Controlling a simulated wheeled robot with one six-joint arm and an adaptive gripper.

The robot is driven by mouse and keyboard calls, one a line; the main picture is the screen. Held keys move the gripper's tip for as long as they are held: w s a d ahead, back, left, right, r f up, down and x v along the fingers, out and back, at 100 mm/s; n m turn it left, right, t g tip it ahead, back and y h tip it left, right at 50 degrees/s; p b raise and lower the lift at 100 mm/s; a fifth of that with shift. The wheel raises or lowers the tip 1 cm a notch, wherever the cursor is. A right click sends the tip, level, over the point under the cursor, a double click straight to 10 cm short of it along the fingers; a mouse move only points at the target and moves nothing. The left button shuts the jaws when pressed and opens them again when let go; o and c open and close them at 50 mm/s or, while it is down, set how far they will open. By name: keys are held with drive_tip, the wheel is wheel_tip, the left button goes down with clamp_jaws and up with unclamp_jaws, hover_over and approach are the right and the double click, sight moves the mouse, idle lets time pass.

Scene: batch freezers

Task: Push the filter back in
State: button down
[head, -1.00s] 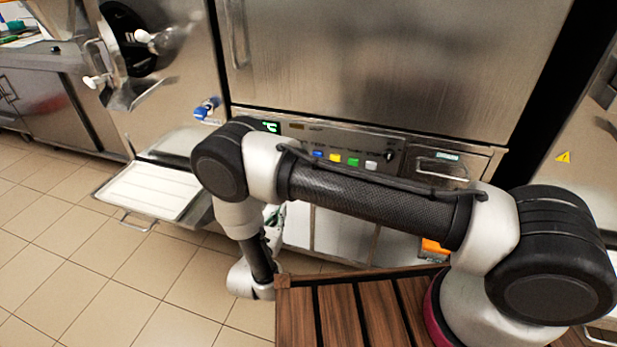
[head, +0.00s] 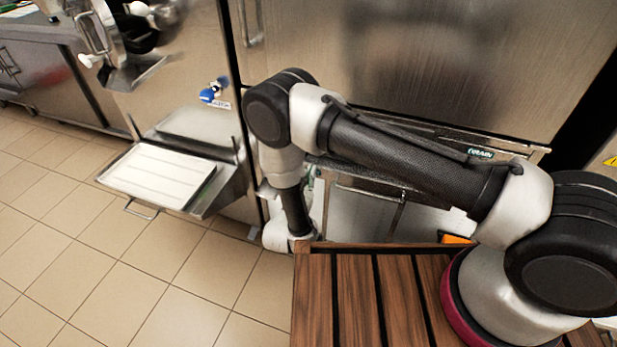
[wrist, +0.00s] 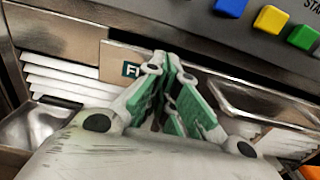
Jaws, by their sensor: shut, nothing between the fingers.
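The filter shows in the wrist view as white pleats (wrist: 62,82) at the left, under a tan strip with a green label (wrist: 131,69) starting "FI". More white slats (wrist: 288,143) show at the lower right, past a metal frame. My gripper (wrist: 168,60), with green finger pads, is shut and empty. Its tips are in front of the filter opening, just right of the label. I cannot tell whether they touch the filter. The fingers and wrist hide the filter's middle. In the head view my arm hides most of the filter area.
Blue, yellow and green buttons (wrist: 270,19) sit just above the opening in the wrist view. In the head view a white tray (head: 128,178) juts out at the left, below a blue valve (head: 209,93). Tiled floor (head: 150,275) is clear in front of it.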

drive_tip(key=shift+w, duration=0.1)
drive_tip(key=shift+x, duration=1.2)
